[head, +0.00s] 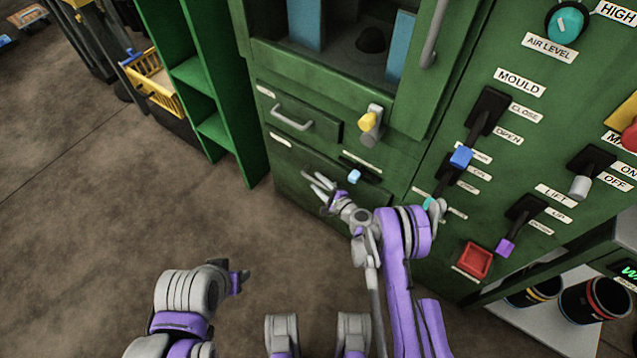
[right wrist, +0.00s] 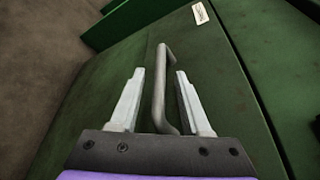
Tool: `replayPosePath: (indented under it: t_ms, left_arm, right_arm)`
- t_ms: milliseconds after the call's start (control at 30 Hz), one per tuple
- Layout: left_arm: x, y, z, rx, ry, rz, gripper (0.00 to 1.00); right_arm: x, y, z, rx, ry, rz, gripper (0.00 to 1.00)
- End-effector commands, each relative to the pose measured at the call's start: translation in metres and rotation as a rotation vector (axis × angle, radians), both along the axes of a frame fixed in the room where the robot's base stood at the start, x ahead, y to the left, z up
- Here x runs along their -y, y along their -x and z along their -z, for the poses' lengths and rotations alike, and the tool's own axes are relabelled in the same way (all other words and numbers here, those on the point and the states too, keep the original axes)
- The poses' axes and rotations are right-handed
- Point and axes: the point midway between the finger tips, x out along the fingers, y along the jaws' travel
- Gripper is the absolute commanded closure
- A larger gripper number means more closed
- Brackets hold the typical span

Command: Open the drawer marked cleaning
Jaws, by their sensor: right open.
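The green cabinet has two drawers on its front. The upper drawer (head: 298,118) has a pale bar handle (head: 292,117) and looks shut. The lower drawer (head: 290,160) has a small white label (head: 280,139), too small to read, and also looks shut. My right gripper (head: 316,181) is open at the lower drawer's front. In the right wrist view a grey bar handle (right wrist: 160,85) lies between its two open fingers, with a gap on either side. A white label (right wrist: 200,13) sits beyond it. My left gripper (head: 240,281) is low over the floor, away from the cabinet; its jaw opening is unclear.
A yellow knob (head: 368,121) juts out right of the upper drawer, and a light blue one (head: 354,176) is near my right gripper. Levers and a red button (head: 474,260) cover the right panel. Green shelves (head: 205,90) stand left. Floor before the drawers is clear.

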Motion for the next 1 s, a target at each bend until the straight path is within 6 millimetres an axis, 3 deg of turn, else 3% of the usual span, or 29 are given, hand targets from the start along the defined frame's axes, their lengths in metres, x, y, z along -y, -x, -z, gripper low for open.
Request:
replayPosePath:
  t_ms: [300, 567, 600, 1000]
  left_arm:
    - [0.0000, -0.0001, 0.0002, 0.000, 0.000, 0.000, 0.50]
    - [0.0000, -0.0001, 0.0002, 0.000, 0.000, 0.000, 0.50]
    - [0.0000, -0.0001, 0.0002, 0.000, 0.000, 0.000, 0.50]
    - [0.0000, -0.0001, 0.0002, 0.000, 0.000, 0.000, 0.50]
  right_arm:
    - [-0.0017, -0.0025, 0.0003, 0.000, 0.000, 0.000, 0.53]
    - [-0.0015, -0.0024, 0.0003, 0.000, 0.000, 0.000, 0.98]
    - [-0.0015, -0.0024, 0.0003, 0.000, 0.000, 0.000, 1.00]
    - [-0.0014, -0.0024, 0.0002, 0.000, 0.000, 0.000, 1.00]
